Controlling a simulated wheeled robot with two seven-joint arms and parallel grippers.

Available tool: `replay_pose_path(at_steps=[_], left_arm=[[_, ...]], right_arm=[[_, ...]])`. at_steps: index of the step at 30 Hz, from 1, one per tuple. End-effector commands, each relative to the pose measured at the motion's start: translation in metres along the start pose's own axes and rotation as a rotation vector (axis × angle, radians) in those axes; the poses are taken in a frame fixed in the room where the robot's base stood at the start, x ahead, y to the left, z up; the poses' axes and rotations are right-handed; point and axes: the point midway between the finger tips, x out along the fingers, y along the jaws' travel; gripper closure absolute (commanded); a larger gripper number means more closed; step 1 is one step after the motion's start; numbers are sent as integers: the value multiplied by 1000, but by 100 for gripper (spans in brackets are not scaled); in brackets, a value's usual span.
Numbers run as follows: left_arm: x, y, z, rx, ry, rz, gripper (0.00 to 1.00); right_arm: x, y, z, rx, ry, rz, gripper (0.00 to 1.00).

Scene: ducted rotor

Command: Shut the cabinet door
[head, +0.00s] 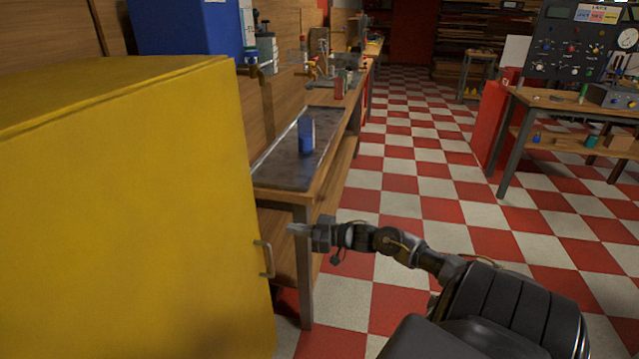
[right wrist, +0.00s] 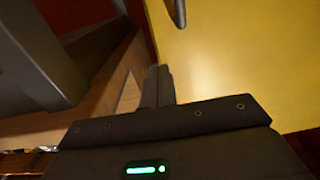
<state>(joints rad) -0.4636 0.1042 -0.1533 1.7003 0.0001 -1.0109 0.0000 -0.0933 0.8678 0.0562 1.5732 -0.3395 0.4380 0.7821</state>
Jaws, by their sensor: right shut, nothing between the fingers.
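The yellow cabinet (head: 110,95) fills the left of the head view. Its yellow face carries a small metal handle (head: 265,258) at the right edge. I cannot tell from this angle whether the door is ajar or flush. My right gripper (head: 292,229) is shut and empty, just right of and slightly above the handle, and it points left. In the right wrist view, the closed fingers (right wrist: 157,84) point toward the yellow door (right wrist: 235,60), with the handle (right wrist: 178,12) just beyond them. Contact with the door cannot be made out. My left gripper is not in view.
A workbench (head: 275,178) with a blue can (head: 306,135) stands right beside the cabinet, its front leg (head: 304,275) close to my right gripper. The checkered floor (head: 430,170) is open to the right. Another bench (head: 560,105) stands at the far right.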

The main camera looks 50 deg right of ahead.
Motion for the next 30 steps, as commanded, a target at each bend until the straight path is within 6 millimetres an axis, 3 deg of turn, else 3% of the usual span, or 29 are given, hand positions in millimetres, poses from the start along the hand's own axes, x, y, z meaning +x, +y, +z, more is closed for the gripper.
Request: replay_pose_path(at_steps=[3,10,26,29,30], left_arm=[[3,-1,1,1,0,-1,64],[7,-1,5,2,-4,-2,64],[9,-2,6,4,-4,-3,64],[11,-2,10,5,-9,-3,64],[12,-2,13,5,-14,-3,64]], right_arm=[[-23,-1,1,0,-3,-1,100],[-49,-2,0,0,-2,-2,100],[-54,-1,1,0,-3,0,100],[-58,3,17,9,-26,42,100],[-62,7,30,18,-46,77,100]])
